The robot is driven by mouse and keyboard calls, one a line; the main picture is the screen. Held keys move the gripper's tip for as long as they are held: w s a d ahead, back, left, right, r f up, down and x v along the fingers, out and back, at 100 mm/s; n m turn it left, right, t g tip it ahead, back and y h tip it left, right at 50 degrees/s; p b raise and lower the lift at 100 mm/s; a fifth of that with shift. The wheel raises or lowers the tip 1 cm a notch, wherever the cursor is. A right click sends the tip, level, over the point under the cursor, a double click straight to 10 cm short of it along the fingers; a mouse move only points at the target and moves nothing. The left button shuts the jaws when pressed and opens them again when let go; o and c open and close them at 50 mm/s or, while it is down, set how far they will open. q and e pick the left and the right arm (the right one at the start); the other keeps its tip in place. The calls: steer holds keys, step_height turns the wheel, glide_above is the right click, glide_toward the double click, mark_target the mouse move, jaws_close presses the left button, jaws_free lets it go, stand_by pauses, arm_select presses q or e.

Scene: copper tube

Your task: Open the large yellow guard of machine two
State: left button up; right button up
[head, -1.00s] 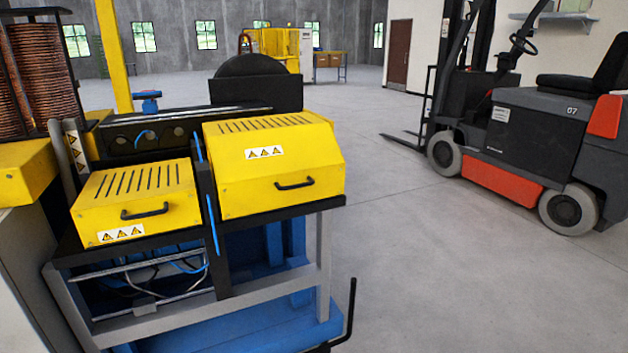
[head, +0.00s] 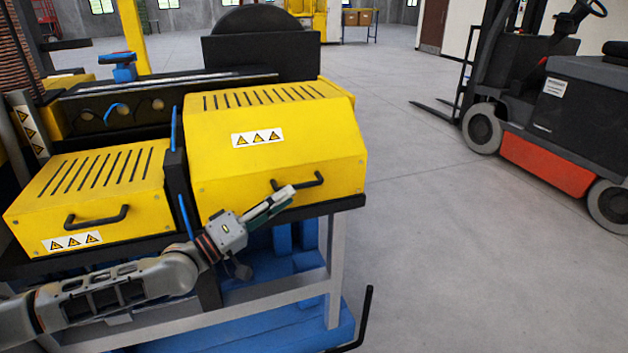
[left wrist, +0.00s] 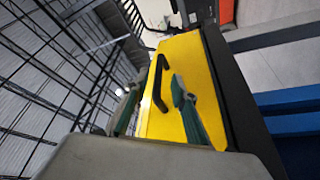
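The large yellow guard (head: 275,130) of the machine is the right of two yellow covers in the head view. It is down, with a warning label and a black handle (head: 310,181) low on its front. My left gripper (head: 283,196) is in front of the guard's lower front, just left of the handle. In the left wrist view, its green-padded fingers (left wrist: 155,100) are apart, with the handle (left wrist: 160,85) on the yellow face (left wrist: 182,58) showing between and beyond them. Nothing appears to be held; contact with the handle cannot be told. My right gripper is not in view.
A smaller yellow guard (head: 95,190) with its own handle sits to the left. A black bent bar (head: 365,322) stands by the machine's lower right corner. A forklift (head: 560,130) stands at the right, with open floor (head: 460,250) between.

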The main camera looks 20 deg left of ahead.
mark_target(305, 185)
arm_select(q)
steer(key=x, duration=0.6)
steer(key=shift+w+d, duration=0.3)
jaws_close()
